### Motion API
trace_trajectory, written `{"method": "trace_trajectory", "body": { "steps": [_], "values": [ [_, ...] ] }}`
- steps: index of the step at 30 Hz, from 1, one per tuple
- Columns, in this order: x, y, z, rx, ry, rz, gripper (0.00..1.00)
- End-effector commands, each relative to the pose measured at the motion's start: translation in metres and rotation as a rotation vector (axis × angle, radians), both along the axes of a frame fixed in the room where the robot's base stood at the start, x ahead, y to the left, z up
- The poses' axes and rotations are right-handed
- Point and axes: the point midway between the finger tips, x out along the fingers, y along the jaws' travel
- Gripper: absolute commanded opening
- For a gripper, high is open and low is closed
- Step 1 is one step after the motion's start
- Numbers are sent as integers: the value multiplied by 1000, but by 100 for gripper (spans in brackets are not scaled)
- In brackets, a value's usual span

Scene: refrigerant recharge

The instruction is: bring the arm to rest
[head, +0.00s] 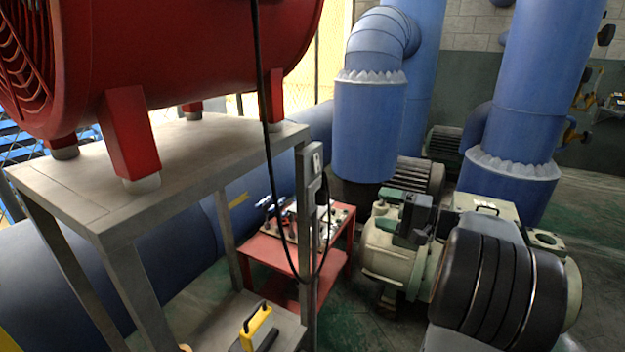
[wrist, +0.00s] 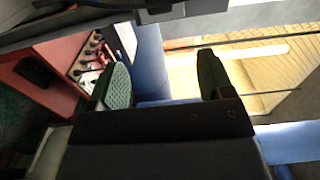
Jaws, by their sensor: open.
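My gripper (wrist: 163,88) shows in the wrist view with its two dark fingers spread apart. One finger has a pale, textured pad facing inward. Nothing is held between the fingers; blue pipe and a bright yellowish wall show behind the gap. In the head view my gripper cannot be made out.
A red machine (head: 170,60) stands on a grey metal stand (head: 190,160) at left, with a black cable (head: 262,100) hanging down. A red cart (head: 275,252) carries small tools. A yellow-handled item (head: 257,325) lies low. Blue ducts (head: 370,120) and a pump (head: 400,250) stand right.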

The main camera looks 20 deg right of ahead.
Motion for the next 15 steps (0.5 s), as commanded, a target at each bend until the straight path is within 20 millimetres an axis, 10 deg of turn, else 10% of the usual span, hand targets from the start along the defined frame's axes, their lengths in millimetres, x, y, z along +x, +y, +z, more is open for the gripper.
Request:
{"method": "trace_trajectory", "body": {
  "steps": [5, 15],
  "values": [
    [1, 13, 7, -21, 32, 26, 74],
    [-47, 166, 55, -505, 472, 332, 74]
  ]
}}
